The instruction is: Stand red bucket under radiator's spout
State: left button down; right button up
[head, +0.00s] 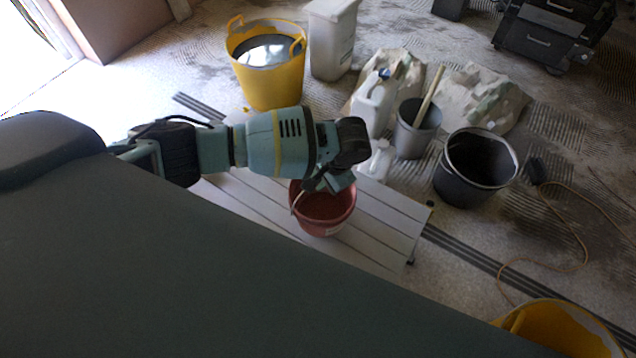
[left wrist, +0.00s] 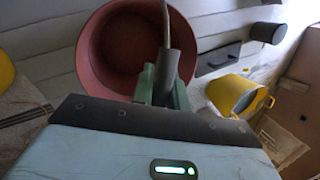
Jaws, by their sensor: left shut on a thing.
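The red bucket (head: 324,222) is below my left gripper in the middle of the head view, upright or nearly so. Its open mouth and inside fill the top of the left wrist view (left wrist: 100,50). My left gripper (head: 327,183) is shut on the bucket's handle; in the left wrist view the fingers (left wrist: 163,88) close around the handle's dark grip (left wrist: 167,68). I cannot tell whether the bucket's base touches the slatted platform beneath it. I cannot make out a radiator or spout in either view. My right gripper is not in view.
The pale slatted platform (head: 385,217) lies under the bucket. A yellow tub (head: 270,85), white container (head: 332,45), white jug (head: 372,105), grey bucket (head: 415,135) and black bucket (head: 470,172) stand behind and right. Another yellow tub (head: 560,330) and an orange cable (head: 570,235) are at right.

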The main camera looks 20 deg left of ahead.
pick_arm(q)
jog(key=x, duration=0.3)
jog(key=shift+w+d+f+b, duration=0.15)
jog(key=shift+f+b, duration=0.15)
jog(key=shift+f, duration=0.05)
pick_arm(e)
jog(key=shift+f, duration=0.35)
pick_arm(q)
jog(key=shift+f, duration=0.1)
jog(key=c, duration=1.4)
grip_release()
